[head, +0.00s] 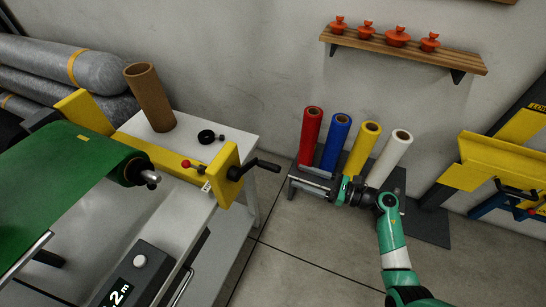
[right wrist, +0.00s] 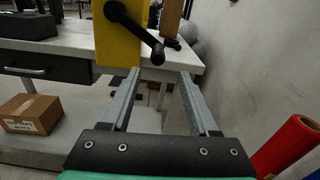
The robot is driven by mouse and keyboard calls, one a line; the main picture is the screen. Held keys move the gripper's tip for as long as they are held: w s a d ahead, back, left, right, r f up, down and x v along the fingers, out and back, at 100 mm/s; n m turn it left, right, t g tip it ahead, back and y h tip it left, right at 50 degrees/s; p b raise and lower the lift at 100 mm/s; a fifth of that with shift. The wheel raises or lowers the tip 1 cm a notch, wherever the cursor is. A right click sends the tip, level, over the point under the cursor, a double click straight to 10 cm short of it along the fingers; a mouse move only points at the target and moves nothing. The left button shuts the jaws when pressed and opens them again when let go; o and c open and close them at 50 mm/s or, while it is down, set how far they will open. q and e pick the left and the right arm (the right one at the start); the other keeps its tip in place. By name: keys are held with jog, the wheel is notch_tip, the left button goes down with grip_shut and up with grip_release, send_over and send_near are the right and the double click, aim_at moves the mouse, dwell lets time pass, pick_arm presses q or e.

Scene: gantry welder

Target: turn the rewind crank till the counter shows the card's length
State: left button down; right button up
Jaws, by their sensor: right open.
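The rewind crank (head: 254,168) is a black arm with a handle, mounted on the yellow end bracket (head: 222,175) of the roll stand. The green roll (head: 75,180) lies to its left. The counter (head: 120,290) is cut off by the bottom edge in the head view; "2 m" shows at the end of its reading. My right gripper (head: 297,179) is open and empty, to the right of the crank and apart from it. In the right wrist view, the crank (right wrist: 133,29) hangs ahead of and above the open fingers (right wrist: 159,75). I cannot make out the card. My left gripper is out of view.
A cardboard tube (head: 149,97) and a black ring-shaped item (head: 207,136) are on the white table (head: 240,148). Red, blue, yellow and white rolls (head: 370,140) stand behind my right arm. A cardboard box (right wrist: 31,113) sits low at left in the wrist view.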

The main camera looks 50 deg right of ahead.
jog(key=b, duration=0.3)
send_near(257, 162)
jog(key=x, duration=0.4)
jog(key=f+x, duration=0.1)
jog(key=x, duration=0.1)
jog(key=shift+w+d, duration=0.1)
jog(key=shift+d, duration=0.05)
jog(key=shift+w, duration=0.35)
jog(key=shift+r, duration=0.1)
grip_shut()
dwell(0.6)
